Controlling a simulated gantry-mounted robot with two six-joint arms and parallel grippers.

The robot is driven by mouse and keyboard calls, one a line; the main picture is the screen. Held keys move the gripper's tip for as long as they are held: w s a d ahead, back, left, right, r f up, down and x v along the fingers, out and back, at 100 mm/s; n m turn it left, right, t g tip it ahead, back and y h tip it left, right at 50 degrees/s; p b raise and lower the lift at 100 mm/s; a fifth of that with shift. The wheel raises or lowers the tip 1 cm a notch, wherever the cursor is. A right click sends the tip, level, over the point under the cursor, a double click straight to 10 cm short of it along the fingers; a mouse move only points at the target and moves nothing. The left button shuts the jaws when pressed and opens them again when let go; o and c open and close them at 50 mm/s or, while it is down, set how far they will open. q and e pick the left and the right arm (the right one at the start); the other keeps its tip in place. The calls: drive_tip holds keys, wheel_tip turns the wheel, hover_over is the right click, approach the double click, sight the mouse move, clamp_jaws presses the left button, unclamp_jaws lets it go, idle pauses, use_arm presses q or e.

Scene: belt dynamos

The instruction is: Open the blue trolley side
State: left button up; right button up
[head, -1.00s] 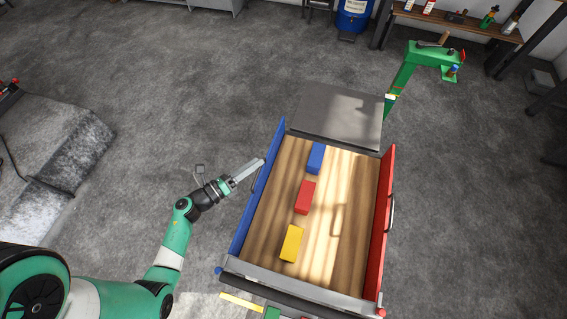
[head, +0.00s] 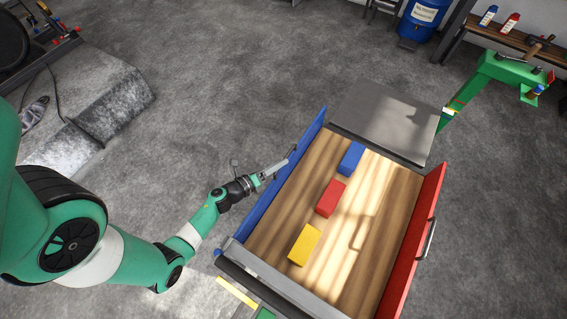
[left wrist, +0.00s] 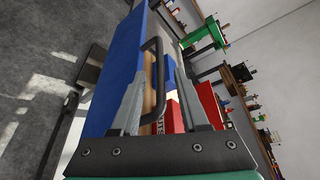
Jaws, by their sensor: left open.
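The trolley's blue side (head: 300,150) is a long upright panel along the left edge of the wooden bed in the head view. It also shows in the left wrist view (left wrist: 125,48). Its dark bar handle (left wrist: 157,62) lies between my left fingers in the left wrist view. My left gripper (head: 283,162) is open and sits at the outer face of the blue side, by the handle. Whether the fingers touch the handle I cannot tell. My right gripper is out of view.
Blue (head: 351,158), red (head: 330,197) and yellow (head: 304,244) blocks lie on the trolley bed (head: 350,265). The red side (head: 415,240) stands upright at the right. A green stand (head: 487,78) is beyond. Left of the blue side is mostly open floor.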

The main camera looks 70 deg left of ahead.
use_arm(q)
drive_tip(key=shift+x, duration=1.35)
drive_tip(key=shift+c, duration=0.2)
clamp_jaws()
